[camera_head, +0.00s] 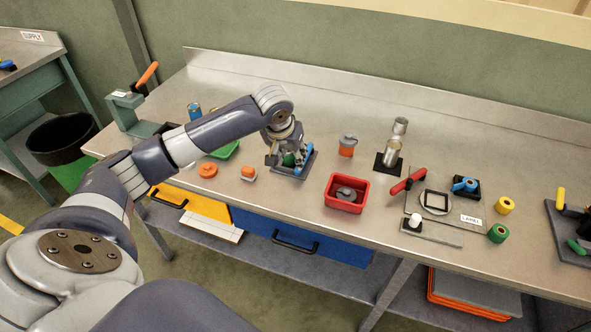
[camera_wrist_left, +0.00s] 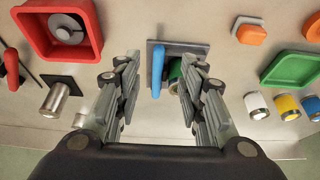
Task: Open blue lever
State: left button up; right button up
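A blue lever (camera_head: 309,151) stands on a dark grey base plate (camera_head: 290,171) near the middle of the bench, with a green part (camera_head: 289,159) beside it. In the left wrist view the blue lever (camera_wrist_left: 157,70) points toward the gripper, between the two fingers in the picture. The green part (camera_wrist_left: 174,76) is partly hidden by the right-hand finger. My left gripper (camera_wrist_left: 160,66) is open and empty, with a finger to each side of the lever. It also shows in the head view (camera_head: 282,153), over the plate. No contact is visible. My right gripper is not in view.
A red box (camera_head: 345,205) stands right of the plate, and an orange-topped block (camera_head: 249,173) is to its left. A metal cylinder on a black base (camera_head: 389,163) stands behind the box. Red lever (camera_head: 408,181) and a black block with a blue part (camera_head: 466,185) are farther right.

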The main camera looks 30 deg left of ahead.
aim_at(296, 172)
pick_arm(q)
jog(key=p+x, duration=0.1)
jog(key=x, duration=0.8)
jog(key=shift+w+d+f+p, duration=0.1)
jog(key=shift+w+f+p, duration=0.05)
jog(key=shift+f+p, duration=0.25)
grip_shut()
